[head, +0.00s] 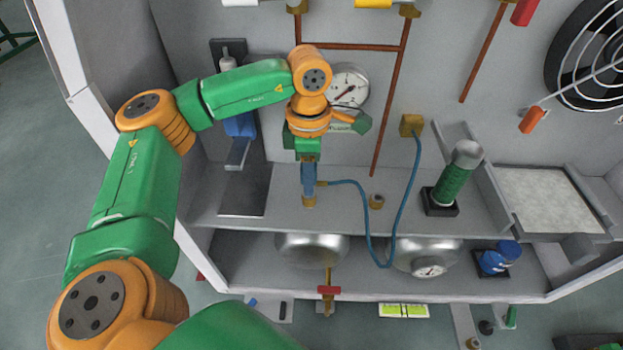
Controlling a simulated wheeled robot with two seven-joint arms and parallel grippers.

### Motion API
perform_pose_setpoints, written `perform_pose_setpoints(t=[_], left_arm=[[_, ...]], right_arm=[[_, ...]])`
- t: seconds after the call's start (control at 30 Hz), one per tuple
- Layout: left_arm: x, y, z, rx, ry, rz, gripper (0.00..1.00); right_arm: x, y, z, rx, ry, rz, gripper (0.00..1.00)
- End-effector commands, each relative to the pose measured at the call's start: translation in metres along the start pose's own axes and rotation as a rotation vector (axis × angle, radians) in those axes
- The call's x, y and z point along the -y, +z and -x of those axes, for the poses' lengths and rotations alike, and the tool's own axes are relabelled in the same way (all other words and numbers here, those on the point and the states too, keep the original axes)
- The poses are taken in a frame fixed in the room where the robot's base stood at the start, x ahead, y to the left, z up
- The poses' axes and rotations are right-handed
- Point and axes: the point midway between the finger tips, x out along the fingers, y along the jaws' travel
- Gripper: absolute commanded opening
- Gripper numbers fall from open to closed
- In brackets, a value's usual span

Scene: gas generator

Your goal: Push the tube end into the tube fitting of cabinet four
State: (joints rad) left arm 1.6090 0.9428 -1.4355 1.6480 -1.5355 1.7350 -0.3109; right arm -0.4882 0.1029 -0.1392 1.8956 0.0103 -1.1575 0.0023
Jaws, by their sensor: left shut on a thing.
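A thin blue tube (367,225) hangs in a loop, running from a brass block (411,126) on the back wall down past the shelf edge and up to my left gripper. Another brass fitting (376,202) stands to the right. My right gripper is not in view.
A round gauge (347,85) and copper pipes (395,95) are on the back wall behind my left arm. A green cylinder (451,183) stands right on the shelf (255,212). Metal tanks (312,247) and a red-handled valve (328,290) are below. A fan (590,50) is upper right.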

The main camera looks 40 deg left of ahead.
Motion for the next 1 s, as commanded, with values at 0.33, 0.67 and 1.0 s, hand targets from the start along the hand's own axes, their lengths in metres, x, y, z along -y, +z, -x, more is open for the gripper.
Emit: perform_pose_setpoints(t=[0.33, 0.67, 1.0], left_arm=[[0.000, 0.000, 0.017, 0.000, 0.000, 0.000, 0.00], [0.000, 0.000, 0.028, 0.001, 0.000, 0.000, 0.00], [0.000, 0.000, 0.032, 0.001, 0.000, 0.000, 0.00]], right_arm=[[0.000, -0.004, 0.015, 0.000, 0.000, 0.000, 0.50], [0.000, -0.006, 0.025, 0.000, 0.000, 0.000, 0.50], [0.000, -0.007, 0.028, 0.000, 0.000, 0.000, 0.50]])
